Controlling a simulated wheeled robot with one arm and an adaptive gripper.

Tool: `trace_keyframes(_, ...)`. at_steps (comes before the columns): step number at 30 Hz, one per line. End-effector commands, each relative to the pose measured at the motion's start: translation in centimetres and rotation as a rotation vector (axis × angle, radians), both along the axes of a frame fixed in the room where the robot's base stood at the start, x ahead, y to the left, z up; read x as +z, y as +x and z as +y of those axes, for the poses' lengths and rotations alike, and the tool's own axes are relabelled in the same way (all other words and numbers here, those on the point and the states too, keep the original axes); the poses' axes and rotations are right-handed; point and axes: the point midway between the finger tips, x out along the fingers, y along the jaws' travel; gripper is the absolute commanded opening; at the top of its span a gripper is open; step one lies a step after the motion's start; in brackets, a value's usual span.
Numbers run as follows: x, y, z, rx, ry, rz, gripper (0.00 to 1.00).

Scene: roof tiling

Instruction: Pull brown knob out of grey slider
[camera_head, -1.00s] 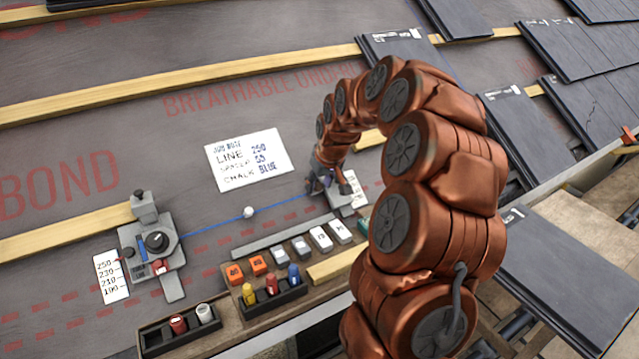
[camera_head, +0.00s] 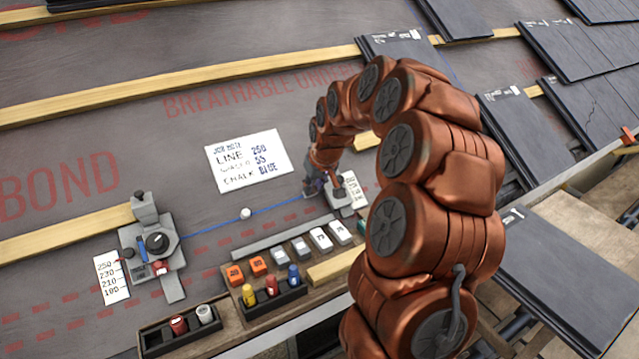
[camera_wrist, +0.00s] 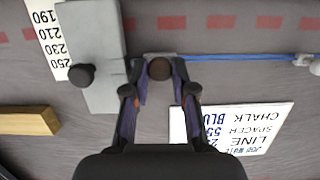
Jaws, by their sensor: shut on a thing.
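The brown knob (camera_wrist: 160,69) shows between my fingertips in the wrist view, a small dark round top. My gripper (camera_wrist: 158,72) is shut on it; it also shows in the head view (camera_head: 314,188), at the left edge of the grey slider. The grey slider (camera_wrist: 95,45) is a flat plate with a black knob (camera_wrist: 82,75) in the wrist view, just left of my fingers. The brown knob appears apart from the plate there. In the head view the slider (camera_head: 345,192) is partly covered by my gripper, and the brown knob cannot be made out.
A blue line (camera_head: 275,207) with a white bead (camera_head: 246,213) runs from my gripper to a grey reel device (camera_head: 157,243). The job note (camera_head: 247,160) lies just behind the line. A number card (camera_wrist: 48,38) lies beside the slider. Trays of coloured pieces stand in front.

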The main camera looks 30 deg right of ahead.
Motion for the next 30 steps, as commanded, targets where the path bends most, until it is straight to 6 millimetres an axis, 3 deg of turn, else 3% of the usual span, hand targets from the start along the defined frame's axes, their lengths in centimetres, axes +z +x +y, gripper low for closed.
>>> trace_keyframes(5,0.2,0.1,2.7,0.001,-0.002,0.002,0.00)
trace_keyframes(13,0.1,0.2,2.8,-0.002,-0.002,-0.001,0.00)
trace_keyframes(14,0.1,0.2,2.8,-0.002,-0.002,-0.001,0.27)
trace_keyframes(21,0.1,0.2,2.8,-0.002,-0.001,0.000,0.51)
trace_keyframes(30,0.1,0.2,2.8,-0.002,-0.001,0.000,0.51)
